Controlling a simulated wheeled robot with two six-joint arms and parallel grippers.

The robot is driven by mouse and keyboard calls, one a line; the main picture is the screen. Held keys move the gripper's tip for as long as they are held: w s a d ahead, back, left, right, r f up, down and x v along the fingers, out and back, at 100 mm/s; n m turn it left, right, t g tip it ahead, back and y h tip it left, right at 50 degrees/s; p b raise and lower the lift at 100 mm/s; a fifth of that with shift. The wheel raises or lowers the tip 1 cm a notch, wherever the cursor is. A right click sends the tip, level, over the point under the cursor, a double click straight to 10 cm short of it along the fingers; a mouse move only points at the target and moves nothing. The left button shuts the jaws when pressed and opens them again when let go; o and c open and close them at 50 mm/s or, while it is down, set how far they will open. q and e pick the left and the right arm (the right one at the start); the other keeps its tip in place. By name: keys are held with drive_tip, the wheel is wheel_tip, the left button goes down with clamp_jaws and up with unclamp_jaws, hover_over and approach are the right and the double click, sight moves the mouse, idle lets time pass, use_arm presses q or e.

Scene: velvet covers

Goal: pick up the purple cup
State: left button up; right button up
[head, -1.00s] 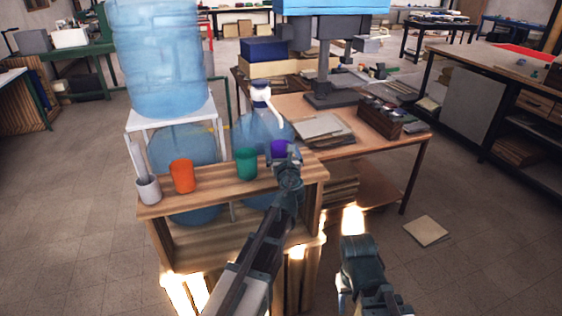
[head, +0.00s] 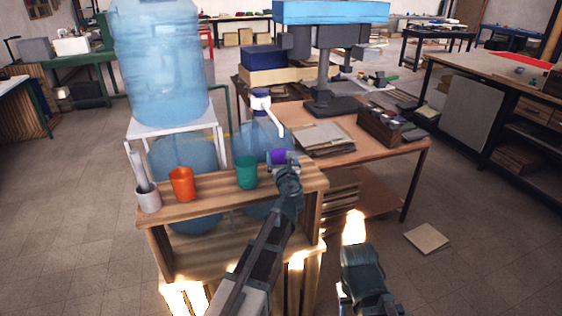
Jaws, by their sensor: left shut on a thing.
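The purple cup (head: 278,156) is at the right end of the small wooden shelf's top (head: 215,203). My left gripper (head: 283,159) reaches up from below and is shut on the purple cup, with a finger showing at each side of it. The gripper hides the cup's lower part, so I cannot tell whether it touches the shelf. My right arm (head: 362,268) is low at the right of the shelf, apart from the cup. Its fingertips cannot be made out.
A green cup (head: 246,172) stands close left of the purple one. Further left are an orange cup (head: 182,184) and a grey cup (head: 148,198) with sticks. A cluttered workbench (head: 395,155) stands at the right.

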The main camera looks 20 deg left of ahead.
use_arm(q)
drive_tip(key=shift+r+p, duration=0.3)
use_arm(e)
drive_tip(key=shift+r, duration=0.3)
